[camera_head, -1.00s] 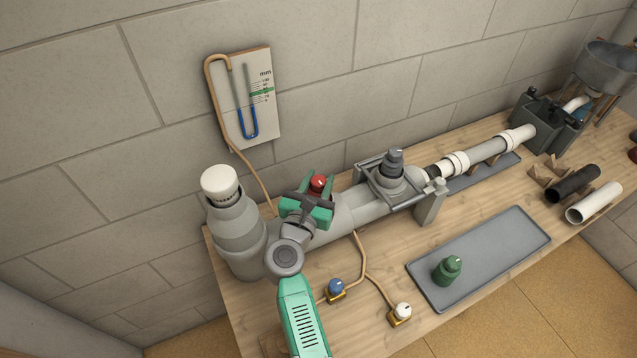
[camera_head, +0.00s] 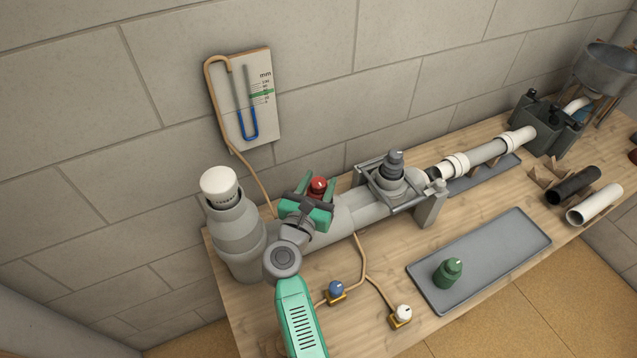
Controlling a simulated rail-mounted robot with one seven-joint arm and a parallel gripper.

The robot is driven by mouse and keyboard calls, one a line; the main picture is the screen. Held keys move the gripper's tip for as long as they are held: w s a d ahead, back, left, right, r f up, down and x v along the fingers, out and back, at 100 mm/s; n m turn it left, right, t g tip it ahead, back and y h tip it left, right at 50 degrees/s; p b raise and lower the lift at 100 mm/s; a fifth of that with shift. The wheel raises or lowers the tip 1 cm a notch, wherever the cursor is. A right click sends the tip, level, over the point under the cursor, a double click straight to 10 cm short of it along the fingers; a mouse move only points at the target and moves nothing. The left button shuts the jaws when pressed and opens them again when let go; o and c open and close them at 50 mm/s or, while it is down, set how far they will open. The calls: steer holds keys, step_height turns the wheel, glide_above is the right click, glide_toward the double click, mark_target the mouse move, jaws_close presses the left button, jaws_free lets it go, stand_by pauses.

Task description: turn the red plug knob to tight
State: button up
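The red plug knob (camera_head: 318,184) is on the grey pipe near its left end, with only its top showing. My gripper (camera_head: 316,188) is over the pipe at the knob, with a green finger on either side of it. Whether the fingers press on the knob or stand slightly apart from it cannot be told. The near side of the knob and its base are hidden behind my gripper. A pale mark shows on the knob's top, too small to read as a setting.
A white-capped grey riser (camera_head: 232,235) stands close left of my gripper. A clamp frame with a dark grey knob (camera_head: 393,164) is to the right. Blue (camera_head: 336,289) and white (camera_head: 403,313) valve knobs sit in front. A gauge (camera_head: 257,95) hangs on the wall. A tray (camera_head: 495,255) holds a green plug (camera_head: 448,271).

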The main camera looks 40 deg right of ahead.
mark_target(316, 191)
steer(key=shift+o, duration=0.8)
steer(key=p+v, duration=0.1)
steer(key=v, duration=0.7)
steer(key=shift+p, duration=0.35)
steer(key=shift+d, duration=0.1)
